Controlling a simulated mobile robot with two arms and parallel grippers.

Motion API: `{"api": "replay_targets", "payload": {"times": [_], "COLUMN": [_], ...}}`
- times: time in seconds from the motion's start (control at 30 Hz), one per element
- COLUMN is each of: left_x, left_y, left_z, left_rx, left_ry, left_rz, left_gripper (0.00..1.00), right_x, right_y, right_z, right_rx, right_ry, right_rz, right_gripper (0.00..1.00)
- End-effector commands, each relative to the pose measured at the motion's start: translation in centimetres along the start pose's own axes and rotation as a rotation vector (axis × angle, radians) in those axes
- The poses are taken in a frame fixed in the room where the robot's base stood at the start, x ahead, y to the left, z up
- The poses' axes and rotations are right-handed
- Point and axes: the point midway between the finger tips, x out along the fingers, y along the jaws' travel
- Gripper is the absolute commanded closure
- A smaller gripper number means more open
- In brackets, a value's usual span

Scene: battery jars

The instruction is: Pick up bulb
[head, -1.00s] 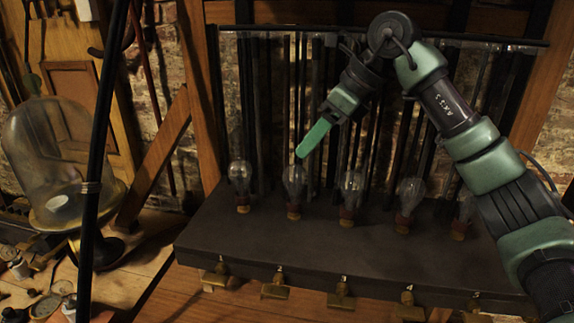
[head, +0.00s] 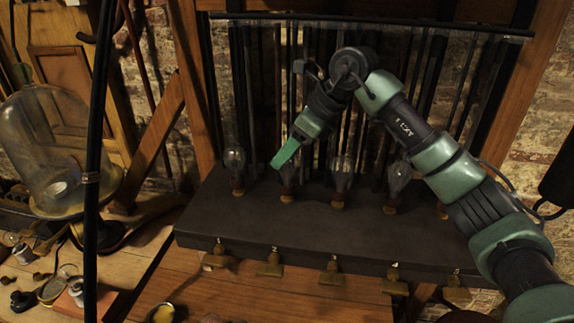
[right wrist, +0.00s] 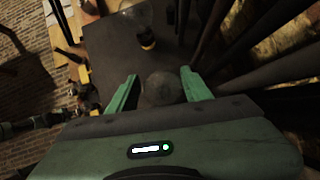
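Several clear glass bulbs with reddish necks and brass bases stand in a row on a dark box (head: 300,228) in the head view. The leftmost bulb (head: 235,165) stands clear. My right gripper (head: 279,160) is at the upper part of the second bulb (head: 288,182), partly covering it. In the right wrist view, my right gripper (right wrist: 160,80) is open, with a rounded greyish bulb (right wrist: 161,90) between its green fingers. I see gaps beside it. Another bulb (right wrist: 147,38) stands farther off. My left gripper is not in view.
Dark vertical rods (head: 245,90) rise close behind the bulbs. Brass terminals (head: 270,264) stick out along the box's front. The box top in front of the bulbs is bare.

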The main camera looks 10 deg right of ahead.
Motion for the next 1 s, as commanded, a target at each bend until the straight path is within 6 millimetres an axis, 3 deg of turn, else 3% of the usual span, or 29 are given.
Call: {"api": "replay_targets", "payload": {"times": [0.03, 0.13, 0.17, 0.57, 0.87, 1.0], "left_x": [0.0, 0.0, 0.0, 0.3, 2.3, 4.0], "left_y": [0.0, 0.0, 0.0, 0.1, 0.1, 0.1], "left_z": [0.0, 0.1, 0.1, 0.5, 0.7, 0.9], "left_rx": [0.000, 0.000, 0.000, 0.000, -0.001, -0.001], "left_ry": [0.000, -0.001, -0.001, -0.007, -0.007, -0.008], "left_rz": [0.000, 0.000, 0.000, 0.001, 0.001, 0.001], "left_gripper": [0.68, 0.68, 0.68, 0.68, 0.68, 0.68], "right_x": [0.0, 0.0, 0.0, -0.2, -2.6, -2.8], "right_y": [0.0, 0.0, 0.0, 0.0, -0.1, 2.4], "right_z": [0.0, 0.0, 0.0, 0.1, 1.8, 1.2], "right_rx": [0.000, 0.000, 0.000, 0.000, -0.001, -0.006], "right_ry": [0.000, 0.000, 0.000, 0.000, -0.003, -0.001], "right_rz": [0.000, 0.000, 0.000, -0.001, -0.004, -0.002], "right_gripper": [0.68, 0.96, 1.00, 1.00, 1.00, 1.00]}}
